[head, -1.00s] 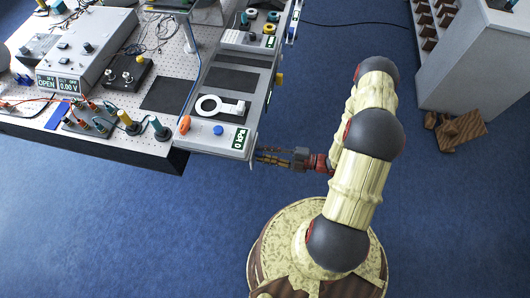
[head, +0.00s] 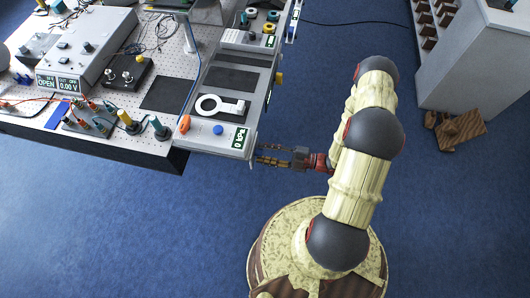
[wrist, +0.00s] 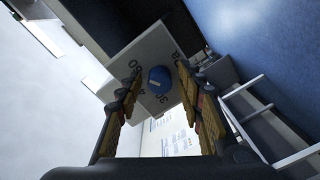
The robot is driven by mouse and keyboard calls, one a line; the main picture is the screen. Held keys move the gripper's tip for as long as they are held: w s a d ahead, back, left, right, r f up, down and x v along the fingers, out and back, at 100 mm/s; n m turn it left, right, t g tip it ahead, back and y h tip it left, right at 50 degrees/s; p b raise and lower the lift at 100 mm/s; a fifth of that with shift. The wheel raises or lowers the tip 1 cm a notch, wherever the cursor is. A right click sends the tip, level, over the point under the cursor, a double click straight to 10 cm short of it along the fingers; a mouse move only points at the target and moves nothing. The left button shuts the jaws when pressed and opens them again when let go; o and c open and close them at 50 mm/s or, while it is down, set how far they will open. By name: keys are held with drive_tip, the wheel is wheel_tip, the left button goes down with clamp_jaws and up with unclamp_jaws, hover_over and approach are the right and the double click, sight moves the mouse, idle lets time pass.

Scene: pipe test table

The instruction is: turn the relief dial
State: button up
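The relief dial appears to be the round blue knob (wrist: 160,80) in the wrist view. It sits on a pale grey plate (wrist: 148,48) with dark numbers and marks around it, some too tilted to read surely. My gripper (head: 259,153) is open beside the near right end of the bench unit in the head view, where this knob cannot be made out. In the wrist view its two fingers stand to the left and right of the knob, with a gap visible on each side. I cannot tell how far the fingertips are from the plate.
The grey bench unit (head: 200,141) carries an orange knob (head: 184,123), a blue button (head: 218,130) and a white ring-shaped piece (head: 208,105) on top. Electrical instruments (head: 85,50) stand to the left. Open blue floor lies in front; a grey cabinet (head: 475,65) stands at right.

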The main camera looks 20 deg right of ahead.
drive_tip(key=shift+o, duration=0.2)
drive_tip(key=v, duration=1.2)
idle(0.4)
